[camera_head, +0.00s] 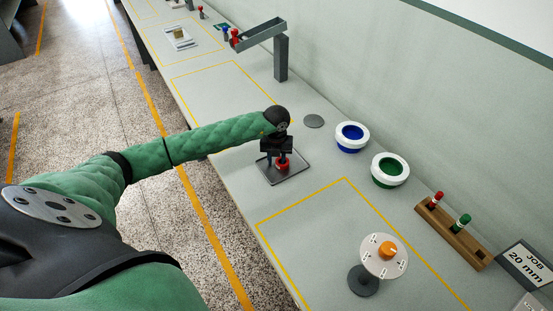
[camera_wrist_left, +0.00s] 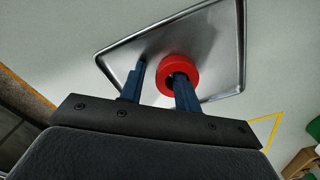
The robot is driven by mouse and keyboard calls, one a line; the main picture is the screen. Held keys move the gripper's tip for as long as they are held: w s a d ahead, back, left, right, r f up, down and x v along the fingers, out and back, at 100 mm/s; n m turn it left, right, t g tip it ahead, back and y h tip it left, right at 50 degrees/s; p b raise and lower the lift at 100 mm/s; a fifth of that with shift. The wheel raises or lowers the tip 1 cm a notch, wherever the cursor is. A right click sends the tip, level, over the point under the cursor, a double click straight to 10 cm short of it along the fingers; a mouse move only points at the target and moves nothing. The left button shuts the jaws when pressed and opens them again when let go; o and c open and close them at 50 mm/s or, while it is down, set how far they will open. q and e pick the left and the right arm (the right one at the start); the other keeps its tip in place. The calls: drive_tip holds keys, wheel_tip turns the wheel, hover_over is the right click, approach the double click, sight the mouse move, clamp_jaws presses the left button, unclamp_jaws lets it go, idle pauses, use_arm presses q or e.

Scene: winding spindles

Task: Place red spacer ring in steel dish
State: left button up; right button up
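The steel dish (camera_head: 299,176) is a shallow square tray on the bench, in the middle of the head view; its rim also shows in the left wrist view (camera_wrist_left: 222,18). The red spacer ring (camera_head: 283,167) is inside the dish outline, and in the left wrist view (camera_wrist_left: 193,68) it appears to lie on the dish floor. My left gripper (camera_head: 280,156) is low over the dish with its fingers apart. In the wrist view one finger overlaps the ring's hole; I cannot tell whether it is inside. The other finger stands clear to the left. My right gripper is out of view.
Blue-lined (camera_head: 352,137) and green-lined (camera_head: 390,170) white rings stand right of the dish, near the wall. A wooden rack (camera_head: 453,233) holds red and green pegs. A white dial with an orange knob (camera_head: 387,250) stands in front. A grey raised tray (camera_head: 259,34) is farther back.

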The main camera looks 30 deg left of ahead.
sight(277, 161)
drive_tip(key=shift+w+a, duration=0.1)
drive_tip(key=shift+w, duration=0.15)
use_arm(q)
drive_tip(key=shift+r, duration=0.1)
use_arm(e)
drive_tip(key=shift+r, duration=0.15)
use_arm(q)
drive_tip(key=shift+r, duration=0.25)
wheel_tip(277, 161, up, 12)
drive_tip(key=p, duration=0.4)
drive_tip(key=shift+f, duration=0.2)
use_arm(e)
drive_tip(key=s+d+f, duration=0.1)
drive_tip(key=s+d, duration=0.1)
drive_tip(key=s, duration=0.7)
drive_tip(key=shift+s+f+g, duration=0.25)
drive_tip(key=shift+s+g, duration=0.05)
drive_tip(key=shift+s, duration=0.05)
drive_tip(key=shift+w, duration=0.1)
